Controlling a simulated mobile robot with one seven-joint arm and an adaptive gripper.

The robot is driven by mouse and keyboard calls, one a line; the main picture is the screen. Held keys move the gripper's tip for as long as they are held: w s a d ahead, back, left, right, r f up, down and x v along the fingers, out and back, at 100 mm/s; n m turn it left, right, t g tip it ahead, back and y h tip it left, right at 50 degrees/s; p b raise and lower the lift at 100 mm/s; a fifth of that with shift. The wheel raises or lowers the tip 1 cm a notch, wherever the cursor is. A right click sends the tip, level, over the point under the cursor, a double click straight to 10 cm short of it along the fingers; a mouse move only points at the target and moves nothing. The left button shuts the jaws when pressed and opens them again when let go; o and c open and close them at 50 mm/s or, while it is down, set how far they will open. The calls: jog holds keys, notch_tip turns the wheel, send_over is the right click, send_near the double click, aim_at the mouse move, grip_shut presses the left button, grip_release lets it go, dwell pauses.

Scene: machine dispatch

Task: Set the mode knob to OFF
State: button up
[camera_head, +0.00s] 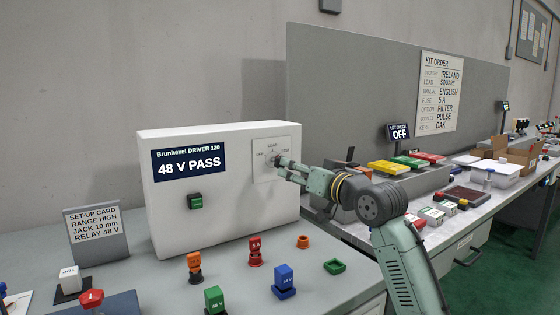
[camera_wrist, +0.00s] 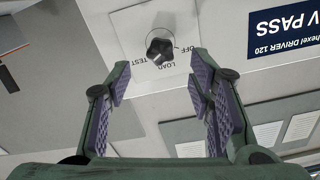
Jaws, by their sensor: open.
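I cannot tell surely which mark the knob points to. My gripper (camera_wrist: 160,80) is open, its two purple-padded fingers spread to either side with nothing between them. The knob shows just beyond the fingertips. In the head view my gripper (camera_head: 283,166) is close to the plate (camera_head: 262,172) and partly covers the knob.
A green button (camera_head: 195,201) is on the box front. Orange, red, blue and green pieces (camera_head: 284,281) stand on the bench before it. A set-up card (camera_head: 96,233) stands at left. A grey tray with colored blocks (camera_head: 405,165) is right of my arm.

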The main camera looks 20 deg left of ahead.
aim_at(277, 161)
jog(key=p+x, duration=0.1)
jog(key=x, duration=0.6)
jog(key=shift+w+a+p, duration=0.15)
jog(key=shift+a+p, duration=0.05)
jog(key=shift+p, duration=0.2)
jog(key=shift+c, duration=0.4)
grip_shut()
